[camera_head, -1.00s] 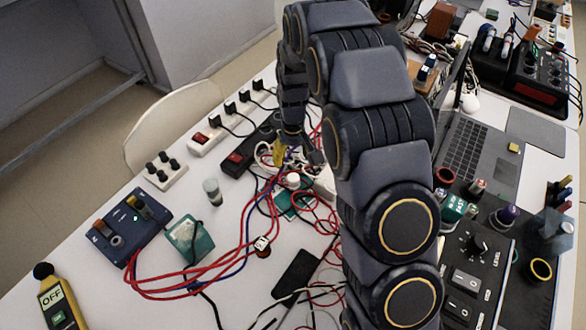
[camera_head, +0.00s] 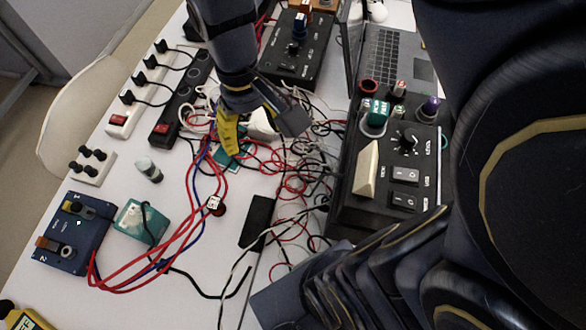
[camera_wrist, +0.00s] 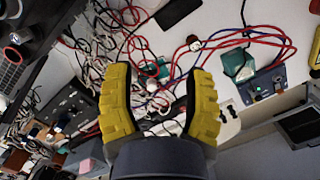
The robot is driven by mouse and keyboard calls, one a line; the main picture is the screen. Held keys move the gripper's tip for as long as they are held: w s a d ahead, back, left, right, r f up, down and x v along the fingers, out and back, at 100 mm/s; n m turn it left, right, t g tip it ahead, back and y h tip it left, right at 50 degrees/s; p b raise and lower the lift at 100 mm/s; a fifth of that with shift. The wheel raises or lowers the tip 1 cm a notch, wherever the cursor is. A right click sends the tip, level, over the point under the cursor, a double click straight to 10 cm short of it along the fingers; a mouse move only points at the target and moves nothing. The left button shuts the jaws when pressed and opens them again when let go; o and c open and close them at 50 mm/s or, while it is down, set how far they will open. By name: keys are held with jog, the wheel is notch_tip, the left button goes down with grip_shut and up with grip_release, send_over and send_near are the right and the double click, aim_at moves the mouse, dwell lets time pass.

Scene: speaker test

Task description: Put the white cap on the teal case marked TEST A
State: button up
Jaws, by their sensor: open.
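In the wrist view, a small white rounded piece (camera_wrist: 152,86), likely the white cap, shows between my fingers beside or on a teal case (camera_wrist: 149,68). My gripper (camera_wrist: 160,76) is open above them, with its yellow fingers spread apart. In the head view my gripper (camera_head: 250,140) points down over the cables and covers most of that teal case (camera_head: 226,161). The white piece is hidden there. A second teal case (camera_head: 140,222) lies at left with a dark cable over it; it also shows in the wrist view (camera_wrist: 238,66). I cannot read TEST A on either case.
Red and blue cables (camera_head: 190,225) loop across the white table. A blue box (camera_head: 75,232), a grey-white cylinder (camera_head: 149,170) and power strips (camera_head: 182,105) stand at left. A black flat box (camera_head: 258,222) lies in front. A black control panel (camera_head: 390,190) stands at right.

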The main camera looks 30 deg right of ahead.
jog(key=s+r, duration=0.1)
jog(key=s, duration=1)
jog(key=shift+d+r+m, duration=0.2)
jog(key=shift+r+m, duration=0.1)
jog(key=shift+r, duration=0.1)
